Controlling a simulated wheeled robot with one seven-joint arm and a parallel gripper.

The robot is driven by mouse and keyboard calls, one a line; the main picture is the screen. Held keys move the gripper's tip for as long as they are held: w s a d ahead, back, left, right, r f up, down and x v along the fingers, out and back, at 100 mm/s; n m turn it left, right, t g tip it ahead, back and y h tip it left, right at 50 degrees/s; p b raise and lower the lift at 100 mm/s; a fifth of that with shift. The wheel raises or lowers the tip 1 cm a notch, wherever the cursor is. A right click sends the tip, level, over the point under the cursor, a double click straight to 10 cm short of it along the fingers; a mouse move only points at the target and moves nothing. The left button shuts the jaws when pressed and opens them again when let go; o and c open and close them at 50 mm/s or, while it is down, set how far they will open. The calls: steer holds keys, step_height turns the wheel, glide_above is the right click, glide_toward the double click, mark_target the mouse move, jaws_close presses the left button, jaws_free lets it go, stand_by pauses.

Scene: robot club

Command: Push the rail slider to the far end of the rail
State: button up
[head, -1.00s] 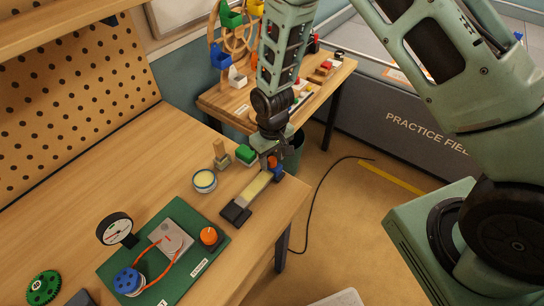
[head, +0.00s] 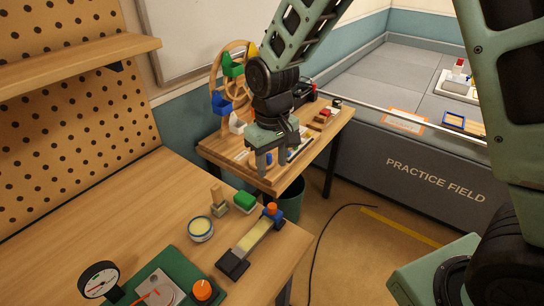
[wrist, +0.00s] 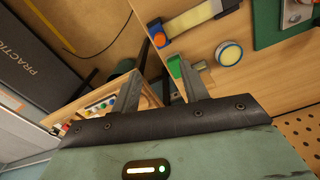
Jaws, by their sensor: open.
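The rail (head: 253,234) is a pale yellow strip on the wooden bench, with a black block (head: 232,264) at its near-left end. The slider, with an orange knob (head: 271,208) and a blue part, sits at the rail's other end, by the bench's right edge. In the wrist view the rail (wrist: 192,19) runs along the top, with the orange knob (wrist: 160,40) at its left end. My gripper (head: 273,168) is open and empty, raised above and beyond the slider, apart from it.
A green block (head: 245,202), a wooden post (head: 218,200) and a round tin (head: 201,229) stand left of the rail. A green board (head: 170,272) with a gauge (head: 99,279) lies at the front. Behind is a second table (head: 327,150) with a wheel of coloured bins (head: 232,85).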

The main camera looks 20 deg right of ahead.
steer(key=shift+r, duration=1.15)
steer(key=s+a+r+n+b, duration=0.1)
steer(key=s+n, duration=0.1)
steer(key=s, duration=0.9)
steer(key=s+a+r+n+b, duration=0.1)
steer(key=s+a+n+b, duration=0.1)
steer(key=s, duration=1)
steer(key=shift+s+r+y, duration=0.25)
steer(key=shift+s+y, duration=0.05)
